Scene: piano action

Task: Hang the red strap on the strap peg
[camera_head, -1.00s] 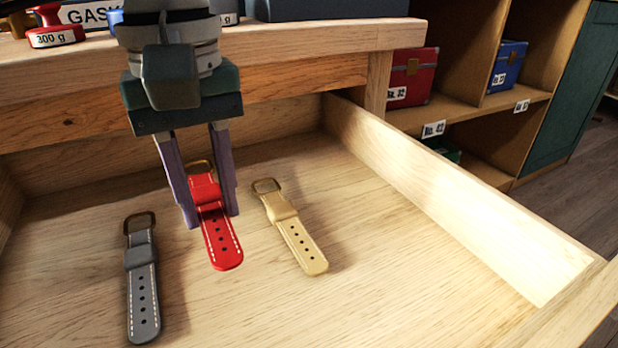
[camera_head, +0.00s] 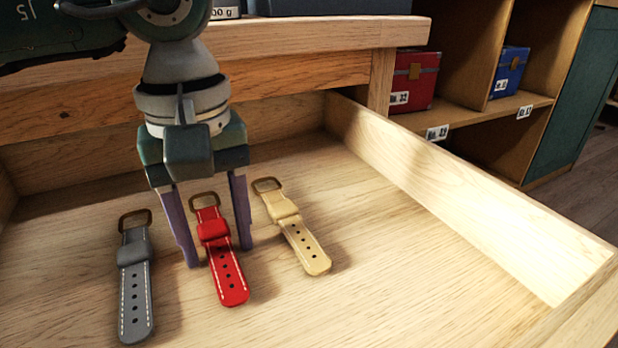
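The red strap (camera_head: 229,274) lies in the open drawer, its buckle end away from me and its holed tail toward me. It appears to rest on the drawer floor. My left gripper (camera_head: 218,256) is over it, pointing down, with one finger on each side of the strap. Gaps show between the fingers and the strap's edges, so the gripper looks open. The strap peg is not in view. My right gripper is not in view.
A grey strap (camera_head: 135,290) lies to the left and a tan strap (camera_head: 303,244) to the right in the drawer (camera_head: 420,290). The drawer's right wall (camera_head: 470,205) stands up. A shelf with a red box (camera_head: 415,80) and a blue box (camera_head: 509,70) is behind.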

